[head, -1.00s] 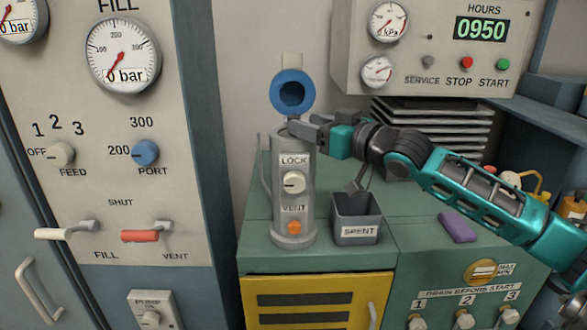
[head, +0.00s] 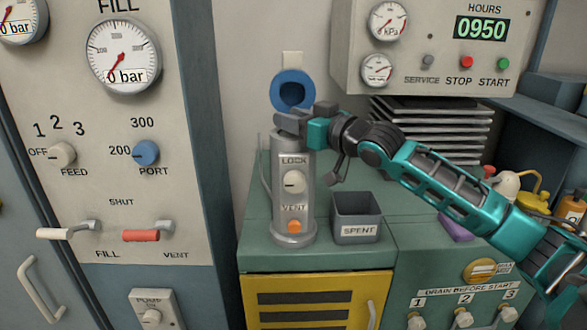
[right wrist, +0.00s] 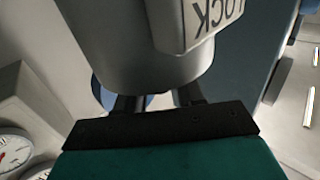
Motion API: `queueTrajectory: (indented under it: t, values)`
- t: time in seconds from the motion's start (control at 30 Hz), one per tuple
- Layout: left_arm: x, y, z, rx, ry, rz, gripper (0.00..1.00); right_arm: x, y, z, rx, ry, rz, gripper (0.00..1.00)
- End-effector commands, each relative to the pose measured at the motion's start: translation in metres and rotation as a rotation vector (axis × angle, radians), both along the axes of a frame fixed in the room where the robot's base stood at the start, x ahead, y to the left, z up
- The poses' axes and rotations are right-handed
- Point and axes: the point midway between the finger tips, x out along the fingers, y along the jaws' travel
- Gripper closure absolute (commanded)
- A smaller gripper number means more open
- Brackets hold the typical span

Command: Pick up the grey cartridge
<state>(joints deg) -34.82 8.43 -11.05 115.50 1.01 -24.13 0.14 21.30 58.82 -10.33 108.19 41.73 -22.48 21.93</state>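The grey cartridge cannot be told apart in either view. A grey upright cylinder housing (head: 292,215) with a LOCK knob and an orange VENT button stands on the green bench. Its blue ring lid (head: 292,78) stands raised behind its top. My right gripper (head: 288,122) reaches in from the right at the housing's top, below the lid. In the right wrist view its two fingers (right wrist: 158,101) are apart, and the housing (right wrist: 185,62) hides their tips. I see nothing held between them. My left gripper is not in view.
A grey SPENT bin (head: 357,228) stands right of the housing. A purple block (head: 455,229) lies farther right, partly behind my right arm. The control box (head: 430,70) overhangs the bench at the back. The valve panel (head: 100,190) stands at left.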

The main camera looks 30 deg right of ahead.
Motion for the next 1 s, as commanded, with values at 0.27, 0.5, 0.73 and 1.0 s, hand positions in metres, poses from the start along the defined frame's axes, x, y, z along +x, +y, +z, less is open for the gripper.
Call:
queueTrajectory:
  t: [0.27,0.5,0.73,1.0]
  values:
    - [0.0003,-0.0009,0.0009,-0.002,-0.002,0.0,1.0,-0.0002,0.0,0.0001,-0.001,0.0,0.0,0.9]
    - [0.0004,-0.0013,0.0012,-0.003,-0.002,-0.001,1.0,-0.0002,0.0,0.0001,-0.001,0.0,0.0,1.0]
    - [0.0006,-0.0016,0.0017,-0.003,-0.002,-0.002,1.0,-0.0003,-0.0002,0.0016,0.0,-0.003,0.0,1.0]
    - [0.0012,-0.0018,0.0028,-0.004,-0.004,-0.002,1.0,-0.0003,-0.0002,0.004,-0.001,-0.004,0.0,1.0]
